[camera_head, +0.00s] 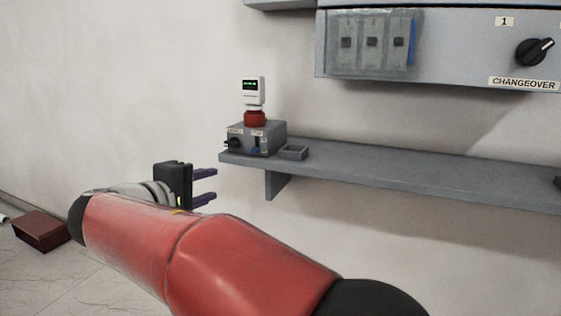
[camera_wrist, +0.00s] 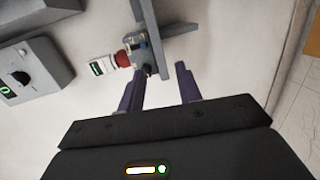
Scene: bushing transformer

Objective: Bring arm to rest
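My gripper (camera_head: 205,186) is at the end of my red arm, left of the shelf's left end and a little lower in the head view. Its two purple fingers are apart, with nothing between them. In the wrist view my gripper (camera_wrist: 165,84) also shows its fingers spread. The grey shelf (camera_head: 420,180) runs along the wall. On its left end stands a grey box (camera_head: 268,138) with a red base (camera_head: 254,118) and a white display (camera_head: 253,90) on top. The display also shows in the wrist view (camera_wrist: 101,66), beyond the fingers.
A grey wall panel (camera_head: 460,50) with a black changeover knob (camera_head: 534,51) and a clear-covered switch block (camera_head: 372,42) hangs above the shelf. A dark red box (camera_head: 40,231) lies on the floor at left.

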